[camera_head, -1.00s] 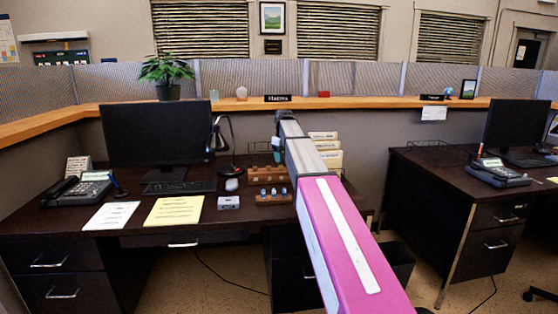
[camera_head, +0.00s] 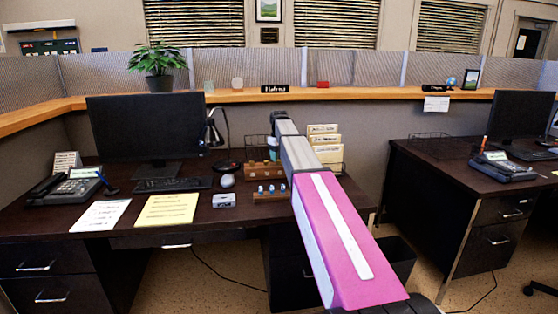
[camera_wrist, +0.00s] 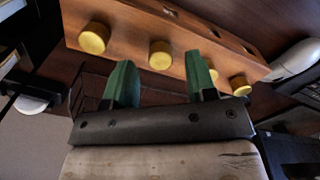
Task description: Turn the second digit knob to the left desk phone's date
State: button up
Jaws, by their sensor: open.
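A brown wooden block (camera_wrist: 185,30) with a row of several yellow round knobs fills the top of the wrist view. The knobs include one at the left end (camera_wrist: 93,38), one beside it (camera_wrist: 160,55) and one at the right end (camera_wrist: 240,85). My gripper (camera_wrist: 161,80) is open, its green fingers apart and empty, with one knob partly behind the right finger. In the head view the block (camera_head: 262,170) is on the left desk, just below my gripper (camera_head: 273,150). The left desk phone (camera_head: 68,188) sits at that desk's left; its date is too small to read.
A second wooden rack (camera_head: 270,194) with small pale-blue pieces stands in front of the block. A mouse (camera_head: 228,181), keyboard (camera_head: 173,184), monitor (camera_head: 147,125), file holder (camera_head: 327,150) and yellow sheet (camera_head: 167,209) are nearby. The right desk holds another phone (camera_head: 503,166).

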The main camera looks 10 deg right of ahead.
jog(key=shift+f, duration=0.9)
jog(key=c, duration=0.9)
jog(key=shift+m, duration=0.3)
